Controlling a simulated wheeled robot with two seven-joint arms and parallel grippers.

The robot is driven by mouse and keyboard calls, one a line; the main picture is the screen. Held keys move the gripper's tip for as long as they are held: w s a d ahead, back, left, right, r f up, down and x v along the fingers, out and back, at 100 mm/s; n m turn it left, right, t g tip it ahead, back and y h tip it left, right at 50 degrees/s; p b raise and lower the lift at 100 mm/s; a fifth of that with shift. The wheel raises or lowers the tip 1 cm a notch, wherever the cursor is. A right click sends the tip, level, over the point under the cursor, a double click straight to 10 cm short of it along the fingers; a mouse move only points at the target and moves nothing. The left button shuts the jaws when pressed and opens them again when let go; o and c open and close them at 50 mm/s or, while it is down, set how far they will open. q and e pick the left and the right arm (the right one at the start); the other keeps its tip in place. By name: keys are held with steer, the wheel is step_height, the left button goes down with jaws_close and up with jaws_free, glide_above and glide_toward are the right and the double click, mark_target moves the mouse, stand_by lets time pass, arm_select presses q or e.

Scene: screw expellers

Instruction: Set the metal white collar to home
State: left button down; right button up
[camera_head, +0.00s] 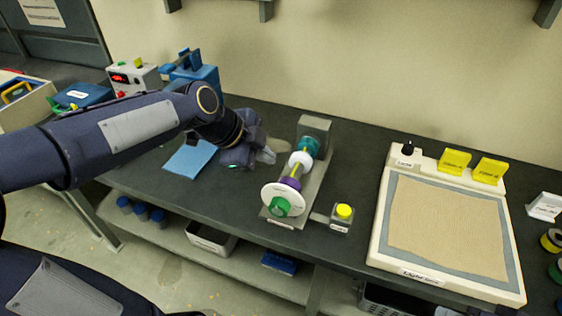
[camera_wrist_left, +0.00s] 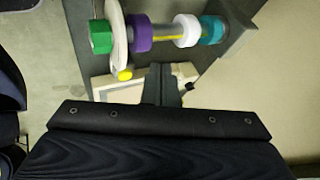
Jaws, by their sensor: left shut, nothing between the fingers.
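The screw expeller's grey base (camera_head: 318,185) stands on the dark bench in the middle of the head view. Its yellow shaft (camera_wrist_left: 165,32) carries a teal collar (camera_wrist_left: 212,29) at the back, then the white collar (camera_head: 301,158), a purple collar (camera_head: 291,183), a large white disc (camera_head: 272,197) and a green nut (camera_head: 280,206). The white collar also shows in the left wrist view (camera_wrist_left: 186,30), close to the teal collar and apart from the purple one. My left gripper (camera_head: 267,156) is shut and empty, just left of the white collar. My right gripper is not in view.
A small box with a yellow button (camera_head: 343,211) stands at the expeller's front right. A large cream tray (camera_head: 449,272) fills the bench further right. A blue cloth (camera_head: 189,159) lies left of my left gripper. A red-display box (camera_head: 131,79) stands at the back left.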

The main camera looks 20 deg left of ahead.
mark_target(298, 154)
arm_select(q)
steer(key=p+x, duration=0.1)
steer(key=x, duration=0.7)
steer(key=shift+w+d+f, duration=0.2)
steer(key=shift+d+f, duration=0.05)
steer(key=shift+f, duration=0.05)
steer(key=w+p, duration=0.1)
steer(key=w, duration=0.2)
steer(key=shift+w, duration=0.5)
steer(key=shift+w, duration=0.15)
steer(key=w, duration=0.4)
steer(key=shift+d, duration=0.1)
